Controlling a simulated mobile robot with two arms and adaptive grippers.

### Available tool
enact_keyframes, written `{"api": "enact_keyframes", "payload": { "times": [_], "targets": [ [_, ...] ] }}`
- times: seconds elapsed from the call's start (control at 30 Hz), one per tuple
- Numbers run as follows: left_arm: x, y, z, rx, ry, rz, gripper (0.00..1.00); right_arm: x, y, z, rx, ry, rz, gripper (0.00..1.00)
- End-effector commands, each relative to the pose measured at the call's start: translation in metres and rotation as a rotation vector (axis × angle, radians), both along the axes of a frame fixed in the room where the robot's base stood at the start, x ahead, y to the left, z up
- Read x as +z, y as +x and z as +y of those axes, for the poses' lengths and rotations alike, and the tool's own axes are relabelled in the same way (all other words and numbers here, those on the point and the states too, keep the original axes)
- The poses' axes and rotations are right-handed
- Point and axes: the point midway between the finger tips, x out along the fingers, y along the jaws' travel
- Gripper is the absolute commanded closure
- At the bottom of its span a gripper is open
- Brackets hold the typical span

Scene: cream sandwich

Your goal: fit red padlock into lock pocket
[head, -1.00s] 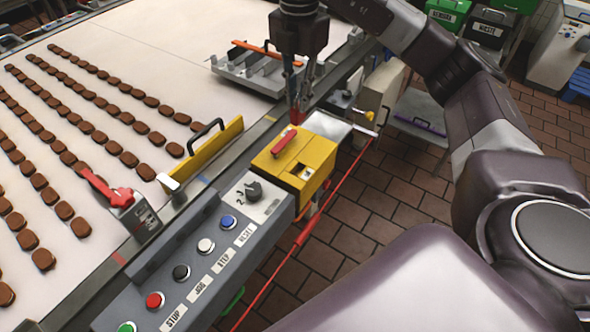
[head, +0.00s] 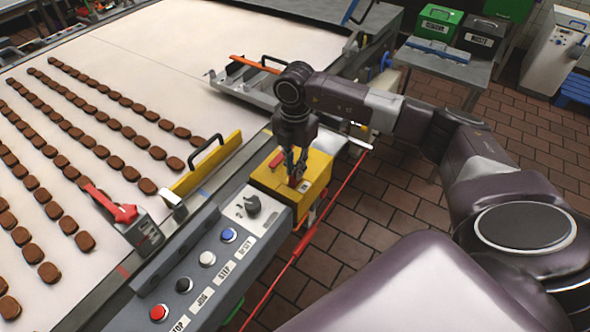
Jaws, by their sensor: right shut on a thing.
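My right gripper (head: 294,176) points straight down over the yellow box (head: 267,180) at the end of the grey control panel. It is shut on the red padlock (head: 293,182), of which only a small red part shows between the fingertips. The padlock is at the right part of the box's top, where the lock pocket is. The fingers and padlock cover the pocket, so I cannot tell whether the padlock is inside it or just above. My left gripper is out of view.
The control panel (head: 190,268) has a black knob (head: 252,205) and several buttons. A yellow plate with a black handle (head: 205,165) stands on the belt edge. A metal rack (head: 250,85) is behind. Brown biscuits lie in rows on the white belt. A red cord (head: 315,230) runs alongside.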

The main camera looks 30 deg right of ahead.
Motion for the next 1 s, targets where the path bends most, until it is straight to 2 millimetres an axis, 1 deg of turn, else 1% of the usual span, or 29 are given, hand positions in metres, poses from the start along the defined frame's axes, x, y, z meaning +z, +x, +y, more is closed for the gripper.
{"api": "enact_keyframes", "payload": {
  "times": [0.03, 0.1, 0.2, 0.43, 0.53, 0.57, 0.7, 1.0],
  "targets": [
    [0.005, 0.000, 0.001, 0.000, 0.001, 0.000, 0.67, -0.006, 0.000, 0.000, -0.001, 0.000, 0.002, 1.00],
    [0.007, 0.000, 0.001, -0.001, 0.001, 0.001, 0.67, -0.015, 0.000, 0.000, 0.000, 0.001, 0.001, 1.00],
    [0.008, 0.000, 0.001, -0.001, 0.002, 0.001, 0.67, -0.022, 0.000, 0.001, 0.000, 0.000, -0.001, 1.00],
    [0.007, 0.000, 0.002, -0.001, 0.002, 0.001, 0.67, -0.023, 0.001, 0.000, 0.000, 0.001, -0.002, 1.00],
    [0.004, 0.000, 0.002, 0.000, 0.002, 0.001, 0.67, -0.026, 0.001, 0.000, 0.000, 0.001, -0.002, 1.00],
    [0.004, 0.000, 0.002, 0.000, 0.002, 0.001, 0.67, -0.026, 0.000, 0.000, 0.000, 0.000, -0.001, 0.85],
    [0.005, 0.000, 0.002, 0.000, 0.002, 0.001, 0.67, -0.025, 0.000, 0.000, 0.000, 0.000, -0.001, 0.70],
    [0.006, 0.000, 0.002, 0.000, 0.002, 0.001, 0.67, -0.023, 0.001, 0.000, 0.000, 0.000, -0.001, 0.69]
  ]
}}
